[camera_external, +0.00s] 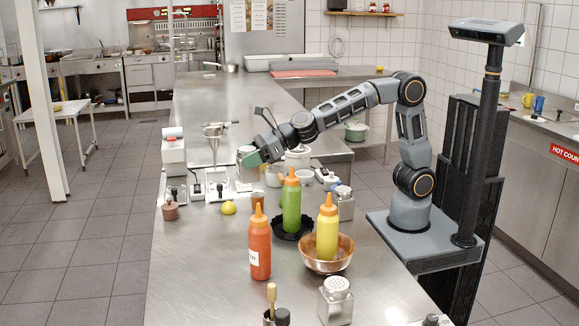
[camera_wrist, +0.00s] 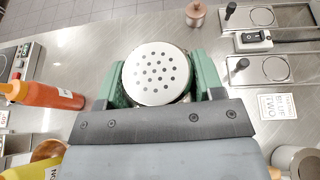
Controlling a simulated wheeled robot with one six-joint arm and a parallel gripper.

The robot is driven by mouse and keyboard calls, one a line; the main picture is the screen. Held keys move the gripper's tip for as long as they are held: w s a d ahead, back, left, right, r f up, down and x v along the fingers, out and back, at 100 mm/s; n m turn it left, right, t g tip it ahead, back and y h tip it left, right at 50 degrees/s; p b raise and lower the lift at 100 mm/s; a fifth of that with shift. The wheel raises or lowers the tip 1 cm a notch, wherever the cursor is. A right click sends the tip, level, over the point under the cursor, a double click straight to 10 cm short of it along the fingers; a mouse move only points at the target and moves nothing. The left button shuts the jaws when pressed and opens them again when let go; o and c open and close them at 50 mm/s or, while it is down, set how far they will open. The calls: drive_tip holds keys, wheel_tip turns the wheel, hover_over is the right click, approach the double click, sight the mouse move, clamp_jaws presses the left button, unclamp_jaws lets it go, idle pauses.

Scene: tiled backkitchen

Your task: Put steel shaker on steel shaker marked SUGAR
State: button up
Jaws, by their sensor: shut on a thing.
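In the wrist view my gripper (camera_wrist: 160,70) has its green fingers closed on the sides of a steel shaker (camera_wrist: 157,74), whose round, pierced top faces the camera. In the external view my gripper (camera_external: 250,158) is raised over the far part of the counter, and the held shaker is mostly hidden there. One steel shaker (camera_external: 336,300) stands at the near edge of the counter. Another steel shaker (camera_external: 345,204) stands behind the yellow bottle. A labelled item (camera_external: 437,320) is cut off at the bottom right. I cannot read SUGAR on any of them.
Red (camera_external: 260,243), green (camera_external: 291,203) and yellow (camera_external: 327,228) bottles crowd the middle of the counter, the yellow one in a copper bowl (camera_external: 311,262). The counter's front left is clear.

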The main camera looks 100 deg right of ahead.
drive_tip(key=shift+s+r, duration=0.3)
drive_tip(key=s+a+r+n+g+y+p, duration=0.2)
drive_tip(key=s+a+r+n+y+p, duration=0.1)
drive_tip(key=s+a+r+n+y, duration=0.4)
drive_tip(key=s+a+r+n+g+y+p, duration=0.1)
drive_tip(key=s+a+n+g+y+p, duration=0.35)
drive_tip(key=a, duration=0.95)
drive_tip(key=s+a+r+n+g+y+p, duration=0.1)
drive_tip(key=s+a+n+g, duration=0.6)
drive_tip(key=a, duration=0.7)
drive_tip(key=m+p, duration=0.1)
drive_tip(key=p, duration=0.3)
hover_over(337, 283)
drive_tip(key=shift+f, duration=6.45)
drive_tip(key=shift+f+b, duration=0.15)
drive_tip(key=shift+b, duration=0.15)
drive_tip(key=o, duration=1.1)
